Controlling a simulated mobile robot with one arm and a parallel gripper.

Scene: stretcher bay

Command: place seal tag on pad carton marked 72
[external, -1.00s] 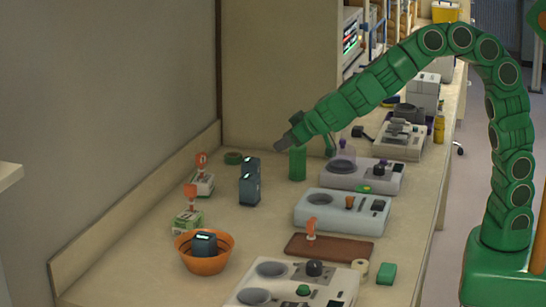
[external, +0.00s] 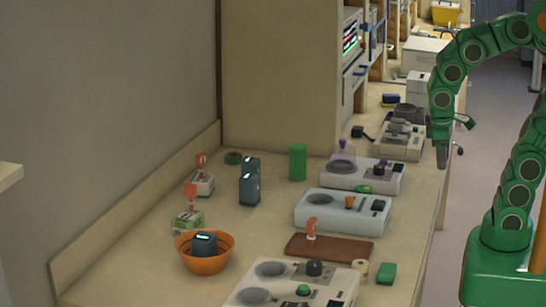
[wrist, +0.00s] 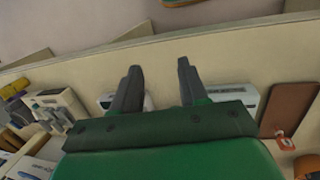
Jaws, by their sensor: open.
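An orange seal tag (external: 311,229) stands on a brown mat (external: 345,250) near the front of the bench; it also shows in the wrist view (wrist: 285,141). Two small cartons stand at the left: a white one (external: 203,187) and a green and white one (external: 187,224). Each has an orange tag on or just behind it; I cannot tell which. No number is legible on either carton. My gripper (external: 441,160) hangs pointing down at the bench's right edge, well away from tags and cartons. In the wrist view its two fingers (wrist: 158,75) are apart with nothing between them.
An orange bowl (external: 204,263) holds a dark device. Dark blocks (external: 250,182), a green cylinder (external: 297,162) and several grey devices (external: 342,212) stand on the bench. A wall closes the left side. Bare bench lies between the dark blocks and the devices.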

